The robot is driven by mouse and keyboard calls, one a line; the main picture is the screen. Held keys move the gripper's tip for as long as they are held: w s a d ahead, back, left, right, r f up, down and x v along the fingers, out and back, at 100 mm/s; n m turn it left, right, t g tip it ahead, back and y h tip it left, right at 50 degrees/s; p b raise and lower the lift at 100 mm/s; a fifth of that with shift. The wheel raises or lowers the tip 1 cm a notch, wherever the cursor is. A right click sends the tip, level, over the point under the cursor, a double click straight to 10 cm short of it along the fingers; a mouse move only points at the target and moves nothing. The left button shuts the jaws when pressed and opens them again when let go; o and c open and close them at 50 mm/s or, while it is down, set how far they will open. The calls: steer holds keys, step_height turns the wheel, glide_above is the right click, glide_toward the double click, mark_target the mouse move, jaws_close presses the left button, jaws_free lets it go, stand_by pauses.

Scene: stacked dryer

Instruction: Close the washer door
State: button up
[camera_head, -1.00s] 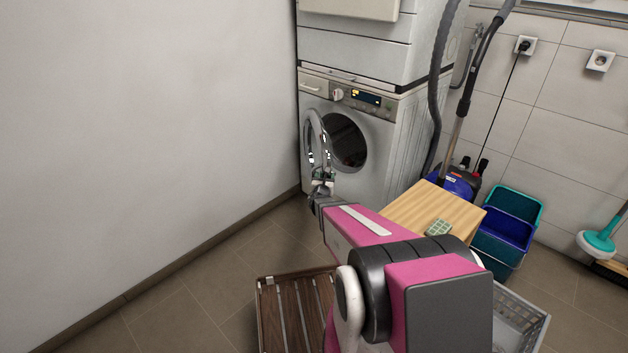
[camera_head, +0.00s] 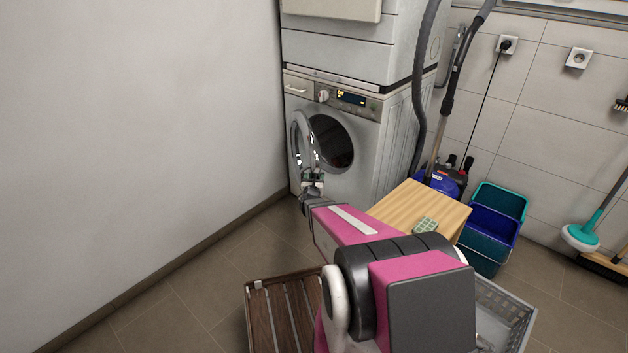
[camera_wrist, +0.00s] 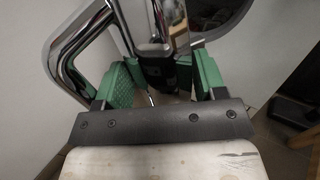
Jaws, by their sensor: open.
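The white washer (camera_head: 350,171) stands under the stacked dryer, with its dark round drum opening (camera_head: 333,143) exposed. Its round door (camera_head: 296,126) is ajar, swung out toward the left wall and seen nearly edge-on. My gripper (camera_head: 309,165) is at the door's free edge, in front of the washer. In the wrist view the green fingers of my gripper (camera_wrist: 160,82) are apart, on either side of the shiny chrome door rim (camera_wrist: 158,25). Whether either finger touches the rim cannot be told. Part of the drum opening also shows at the top of the wrist view.
A wooden-topped stand (camera_head: 420,207) with a small green item is right of my arm. A slatted wooden piece (camera_head: 284,318) and a grey crate (camera_head: 508,301) are low in front. Blue and teal buckets (camera_head: 491,226) and a vacuum cleaner stand right. The wall is close left.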

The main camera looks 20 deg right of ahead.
steer(key=v, duration=1)
steer(key=shift+s, duration=0.4)
